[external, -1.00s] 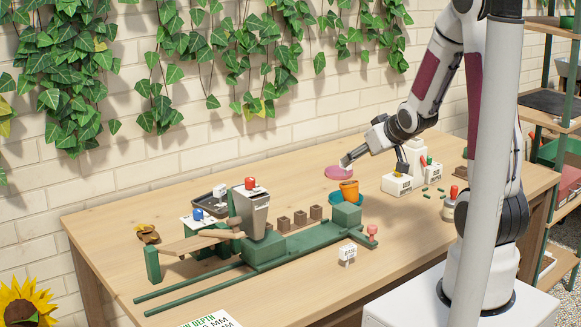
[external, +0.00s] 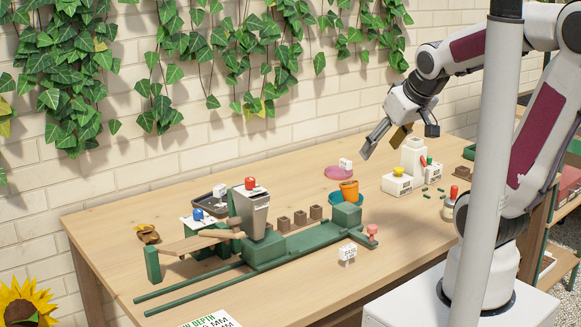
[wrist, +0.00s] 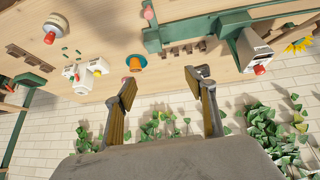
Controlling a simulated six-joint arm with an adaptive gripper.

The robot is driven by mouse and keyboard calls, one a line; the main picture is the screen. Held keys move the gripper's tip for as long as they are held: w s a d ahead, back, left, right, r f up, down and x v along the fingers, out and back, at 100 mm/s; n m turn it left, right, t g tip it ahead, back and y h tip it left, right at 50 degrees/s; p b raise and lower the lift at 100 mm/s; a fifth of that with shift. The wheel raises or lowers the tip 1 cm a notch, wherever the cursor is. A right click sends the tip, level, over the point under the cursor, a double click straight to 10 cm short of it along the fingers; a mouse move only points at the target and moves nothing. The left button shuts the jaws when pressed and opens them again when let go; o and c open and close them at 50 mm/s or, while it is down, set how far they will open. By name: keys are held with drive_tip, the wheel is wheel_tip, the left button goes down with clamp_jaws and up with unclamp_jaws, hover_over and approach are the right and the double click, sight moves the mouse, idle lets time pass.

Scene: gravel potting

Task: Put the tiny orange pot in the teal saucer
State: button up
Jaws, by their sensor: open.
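The tiny orange pot (external: 349,192) stands with the teal saucer (external: 333,199) around its lower part in the external view, and appears to be in it. The green block partly hides the saucer's front, so the contact under the pot is hidden. The pot (wrist: 135,66) also shows in the wrist view, with a teal edge (wrist: 135,55) beside it. My gripper (external: 381,152) is open and empty, above and to the right of the pot and apart from it. Its spread fingers also show in the wrist view (wrist: 165,80).
A pink saucer (external: 333,175) with a white label lies behind the pot. A green rail frame with a hopper (external: 250,212) stands at left, near several small brown pots (external: 300,218). White blocks with a yellow button (external: 398,172) stand at right.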

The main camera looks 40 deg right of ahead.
drive_tip(key=s+a+r+g+y, duration=0.1)
drive_tip(key=s+a, duration=0.3)
drive_tip(key=s, duration=0.5)
drive_tip(key=shift+s+r, duration=0.35)
drive_tip(key=shift+r, duration=0.05)
drive_tip(key=shift+o, duration=0.6)
idle(0.9)
drive_tip(key=t+h, duration=0.2)
drive_tip(key=t, duration=0.3)
hover_over(356, 191)
drive_tip(key=s+a, duration=0.5)
drive_tip(key=s, duration=0.1)
wheel_tip(356, 191, down, 14)
drive_tip(key=shift+t, duration=0.8)
drive_tip(key=d+f, duration=0.1)
drive_tip(key=f, duration=0.1)
drive_tip(key=w+d+f, duration=0.1)
drive_tip(key=f, duration=0.2)
drive_tip(key=d+f, duration=0.1)
drive_tip(key=f, duration=0.1)
drive_tip(key=shift+w+d+f, duration=0.15)
drive_tip(key=shift+w+f, duration=0.2)
drive_tip(key=shift+f, duration=0.05)
drive_tip(key=shift+s+d+f+m+t, duration=0.1)
drive_tip(key=shift+d+f+m+t, duration=0.1)
drive_tip(key=shift+f, duration=0.3)
drive_tip(key=shift+s+d+f+m+t, duration=0.1)
drive_tip(key=shift+d+f+m, duration=0.1)
drive_tip(key=shift+f, duration=0.25)
